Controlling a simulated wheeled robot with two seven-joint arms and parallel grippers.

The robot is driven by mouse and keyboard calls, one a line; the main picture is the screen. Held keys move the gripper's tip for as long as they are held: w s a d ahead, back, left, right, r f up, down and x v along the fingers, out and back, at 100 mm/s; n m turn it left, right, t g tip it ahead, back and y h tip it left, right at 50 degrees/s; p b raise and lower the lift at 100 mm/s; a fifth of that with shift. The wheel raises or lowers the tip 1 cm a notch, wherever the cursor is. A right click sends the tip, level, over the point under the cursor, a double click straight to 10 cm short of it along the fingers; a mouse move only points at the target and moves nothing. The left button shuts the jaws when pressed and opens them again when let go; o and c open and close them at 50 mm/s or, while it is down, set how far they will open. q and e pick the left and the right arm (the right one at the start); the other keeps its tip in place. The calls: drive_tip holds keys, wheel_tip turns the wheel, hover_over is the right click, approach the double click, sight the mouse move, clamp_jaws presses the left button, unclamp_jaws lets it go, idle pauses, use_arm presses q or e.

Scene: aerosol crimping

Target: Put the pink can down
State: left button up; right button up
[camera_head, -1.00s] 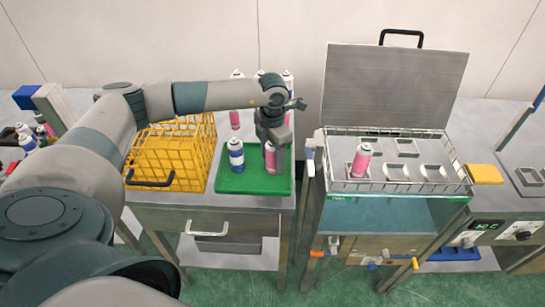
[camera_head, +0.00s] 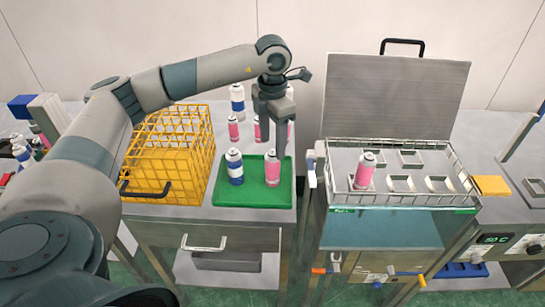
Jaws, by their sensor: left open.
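The pink can (camera_head: 272,169) stands upright on the right part of the green tray (camera_head: 254,197), beside a blue-and-white can (camera_head: 235,167). My left gripper (camera_head: 274,146) is open and points down just above the pink can, its fingers hiding part of the view behind. It holds nothing. Whether a fingertip still touches the can's top I cannot tell. My right gripper is out of view.
Several other cans (camera_head: 233,128) stand behind the tray. A yellow wire basket (camera_head: 168,160) is to the left. A wire rack (camera_head: 400,199) in an open-lidded bath on the right holds another pink can (camera_head: 364,171). A yellow block (camera_head: 491,185) lies beyond it.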

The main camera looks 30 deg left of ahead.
use_arm(q)
drive_tip(key=shift+r, duration=0.75)
drive_tip(key=shift+f, duration=0.1)
